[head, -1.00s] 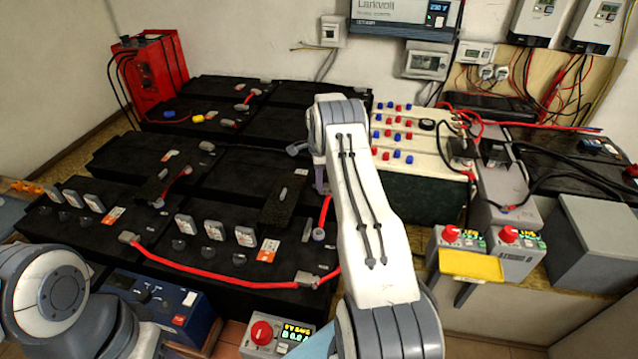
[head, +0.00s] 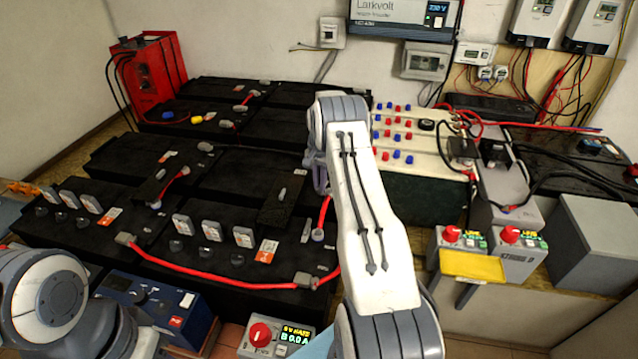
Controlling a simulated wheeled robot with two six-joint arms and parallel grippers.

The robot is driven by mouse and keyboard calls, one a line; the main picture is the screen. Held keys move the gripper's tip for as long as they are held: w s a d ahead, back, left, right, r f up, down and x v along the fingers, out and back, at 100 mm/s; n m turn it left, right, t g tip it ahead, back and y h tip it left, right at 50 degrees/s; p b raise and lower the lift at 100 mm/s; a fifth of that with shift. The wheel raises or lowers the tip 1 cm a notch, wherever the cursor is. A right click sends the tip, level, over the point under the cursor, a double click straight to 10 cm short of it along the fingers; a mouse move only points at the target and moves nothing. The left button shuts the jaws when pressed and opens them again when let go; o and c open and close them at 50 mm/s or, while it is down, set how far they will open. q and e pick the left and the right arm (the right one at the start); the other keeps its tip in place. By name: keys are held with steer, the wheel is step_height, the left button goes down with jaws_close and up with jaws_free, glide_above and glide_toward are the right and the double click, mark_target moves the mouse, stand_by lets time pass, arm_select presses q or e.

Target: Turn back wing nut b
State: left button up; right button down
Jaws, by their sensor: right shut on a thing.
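My right gripper (head: 317,176) is reached out over the black batteries, low at the right end of the middle row. My own white forearm and wrist cover most of it. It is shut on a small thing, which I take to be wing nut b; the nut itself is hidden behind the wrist. A red cable (head: 325,213) runs up from a grey terminal (head: 317,236) toward the gripper. My left arm shows at the lower left, but its gripper is out of view.
Black batteries (head: 112,230) fill the left and middle, with upright grey caps (head: 212,228) and a long red cable (head: 215,283) along the front. A red charger (head: 150,75) stands back left. A yellow tray (head: 472,265) and grey boxes (head: 600,245) are at right.

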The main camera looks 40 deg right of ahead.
steer(key=shift+d+r+n, duration=0.1)
steer(key=shift+n, duration=1.5)
steer(key=c, duration=0.9)
jaws_free()
step_height(320, 180, up, 10)
steer(key=shift+r+b, duration=0.2)
steer(key=shift+b, duration=0.2)
